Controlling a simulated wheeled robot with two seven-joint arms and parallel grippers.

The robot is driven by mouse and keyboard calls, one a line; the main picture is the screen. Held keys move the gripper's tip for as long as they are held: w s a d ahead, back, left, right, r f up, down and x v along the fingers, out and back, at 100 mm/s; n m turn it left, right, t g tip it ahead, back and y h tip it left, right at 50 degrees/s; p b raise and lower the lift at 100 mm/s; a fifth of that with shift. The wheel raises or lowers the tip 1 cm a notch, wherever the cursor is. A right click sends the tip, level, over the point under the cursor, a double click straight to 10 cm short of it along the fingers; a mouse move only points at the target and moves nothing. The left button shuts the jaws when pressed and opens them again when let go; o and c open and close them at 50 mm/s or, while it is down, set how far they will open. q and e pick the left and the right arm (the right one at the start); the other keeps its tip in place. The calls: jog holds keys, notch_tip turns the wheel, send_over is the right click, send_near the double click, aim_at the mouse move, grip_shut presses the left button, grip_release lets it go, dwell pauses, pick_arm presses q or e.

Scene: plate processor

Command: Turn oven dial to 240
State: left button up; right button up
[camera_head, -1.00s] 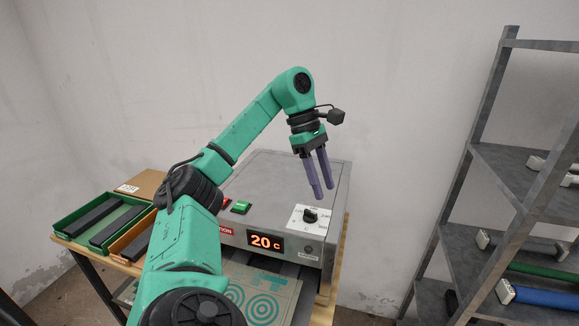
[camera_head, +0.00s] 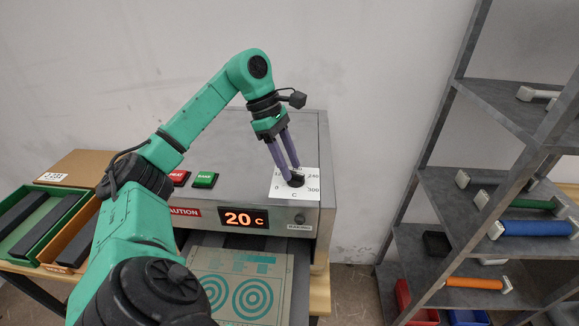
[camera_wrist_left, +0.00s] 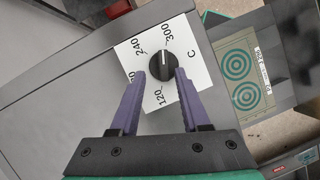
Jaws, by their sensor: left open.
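The black oven dial (camera_head: 295,180) sits on a white scale plate (camera_head: 312,192) on top of the grey oven (camera_head: 325,150). The wrist view shows the dial (camera_wrist_left: 161,66) with marks 120, 240 and 300 around it. Its white pointer line lies toward the upper part of that view. My left gripper (camera_head: 288,170) points down at the dial from above. In the wrist view its two purple fingers (camera_wrist_left: 157,82) are open, one on each side of the dial; contact cannot be told. The display (camera_head: 244,219) reads 20 C. My right gripper is not in view.
A red button (camera_head: 177,177) and a green button (camera_head: 204,180) are left of the dial. Green (camera_head: 40,228) and orange (camera_head: 70,245) trays stand at the left. A grey shelf (camera_head: 440,195) with coloured-handled items stands at the right.

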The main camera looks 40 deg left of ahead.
pick_arm(q)
jog(key=shift+s+d+f, duration=0.1)
jog(key=shift+d+f, duration=0.05)
jog(key=shift+f, duration=0.05)
jog(key=shift+s+d, duration=0.1)
jog(key=shift+d, duration=0.2)
jog(key=shift+d+r, duration=0.15)
jog(key=shift+d, duration=0.2)
jog(key=shift+c, duration=0.6)
grip_shut()
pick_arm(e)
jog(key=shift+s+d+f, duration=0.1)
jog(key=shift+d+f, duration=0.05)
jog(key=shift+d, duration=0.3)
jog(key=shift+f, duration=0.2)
